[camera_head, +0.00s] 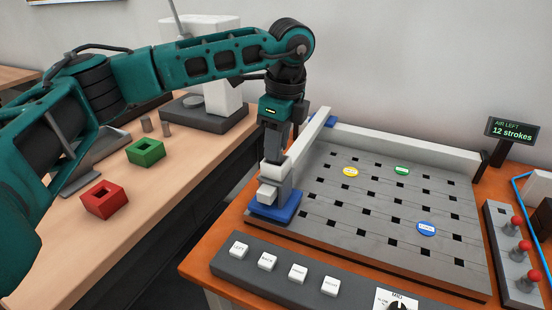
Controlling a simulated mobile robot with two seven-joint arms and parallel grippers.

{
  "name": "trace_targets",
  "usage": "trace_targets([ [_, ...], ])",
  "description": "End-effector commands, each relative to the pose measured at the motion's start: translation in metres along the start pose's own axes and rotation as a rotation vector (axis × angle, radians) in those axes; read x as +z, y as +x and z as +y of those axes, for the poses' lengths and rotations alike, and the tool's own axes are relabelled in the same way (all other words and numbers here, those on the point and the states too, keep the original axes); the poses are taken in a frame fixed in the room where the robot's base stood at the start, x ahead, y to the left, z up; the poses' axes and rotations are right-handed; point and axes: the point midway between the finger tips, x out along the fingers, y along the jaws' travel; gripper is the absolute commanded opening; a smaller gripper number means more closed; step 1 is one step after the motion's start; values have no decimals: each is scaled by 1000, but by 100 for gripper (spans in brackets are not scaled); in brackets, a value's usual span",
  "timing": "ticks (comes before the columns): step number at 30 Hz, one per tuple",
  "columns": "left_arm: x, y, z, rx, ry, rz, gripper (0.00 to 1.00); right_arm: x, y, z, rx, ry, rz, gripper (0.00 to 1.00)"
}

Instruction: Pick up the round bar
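Two short grey metal pieces stand on the wooden table at the left: one piece (146,123) and a second piece (167,129). They are too small to tell which is the round bar. My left gripper (274,178) points down over the near left corner of the grey slotted board, well to the right of both pieces. It is at a white bar (312,135) and a blue block (274,208). The fingertips blend with the grey and white parts there, so I cannot tell whether they are open or shut. My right gripper is out of view.
A green block (146,152) and a red block (105,199), each with a square hole, lie on the left table. A white machine (229,98) stands behind. The slotted board (330,215) carries coloured discs; a button panel (290,279) lies in front. A gap separates the tables.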

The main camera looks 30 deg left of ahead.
Motion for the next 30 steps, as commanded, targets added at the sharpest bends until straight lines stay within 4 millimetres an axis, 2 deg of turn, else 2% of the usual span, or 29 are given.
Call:
trace_targets([
  [1, 0, 0, 0, 0, 0, 0, 23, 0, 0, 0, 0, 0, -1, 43],
  [8, 0, 0, 0, 0, 0, 0, 1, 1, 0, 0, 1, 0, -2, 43],
  [20, 0, -4, 0, -2, 0, 1, 0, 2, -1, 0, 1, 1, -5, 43],
  [23, 1, -15, -1, -4, -1, 3, 0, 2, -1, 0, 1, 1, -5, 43],
  [30, 7, -64, -1, -5, -1, 2, 0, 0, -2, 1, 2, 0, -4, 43],
])
